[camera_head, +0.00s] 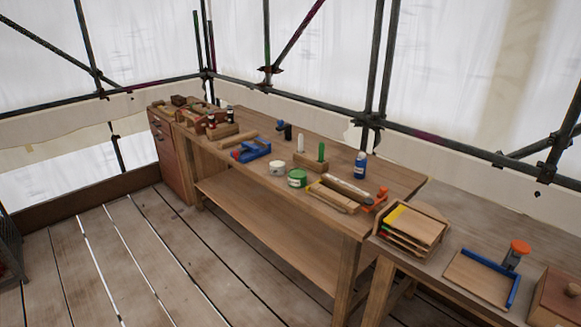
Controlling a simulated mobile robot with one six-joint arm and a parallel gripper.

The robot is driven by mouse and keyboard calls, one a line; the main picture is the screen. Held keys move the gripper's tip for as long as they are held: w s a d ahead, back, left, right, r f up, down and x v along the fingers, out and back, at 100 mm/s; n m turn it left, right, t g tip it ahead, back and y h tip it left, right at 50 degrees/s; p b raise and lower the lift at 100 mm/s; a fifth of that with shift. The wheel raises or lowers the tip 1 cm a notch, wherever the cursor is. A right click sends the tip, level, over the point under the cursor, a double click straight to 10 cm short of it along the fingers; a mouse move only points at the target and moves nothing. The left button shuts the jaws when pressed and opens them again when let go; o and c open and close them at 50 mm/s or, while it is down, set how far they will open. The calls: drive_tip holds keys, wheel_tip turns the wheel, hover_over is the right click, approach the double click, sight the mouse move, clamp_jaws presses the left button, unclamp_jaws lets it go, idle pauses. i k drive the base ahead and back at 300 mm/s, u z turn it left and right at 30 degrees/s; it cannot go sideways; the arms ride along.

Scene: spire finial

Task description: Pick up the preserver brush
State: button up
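I cannot pick out a preserver brush for certain at this size. A wooden block (312,165) on the long workbench (345,222) has an upright green-handled item (321,152) at it, possibly a brush or another tool. An upright white item (300,143) stands close by. A green tin (297,178) and a white tub (277,168) stand in front of the block. A blue bottle (360,165) stands to its right. My gripper is not in view.
Wooden strips (335,194) and an orange tool (380,199) lie near the bench's right end. A blue tool (251,150) lies left. A slotted wooden rack (418,226) and blue-edged tray (478,277) sit on the nearer bench. The plank floor (150,265) is largely clear.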

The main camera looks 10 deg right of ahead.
sight(321, 146)
drive_tip(key=u, duration=0.1)
drive_tip(key=k, duration=0.6)
drive_tip(key=u, duration=0.8)
drive_tip(key=i, duration=0.85)
drive_tip(key=u, duration=0.55)
drive_tip(key=i, duration=1.55)
drive_tip(key=z, duration=0.8)
drive_tip(key=i, duration=0.95)
drive_tip(key=z, duration=0.6)
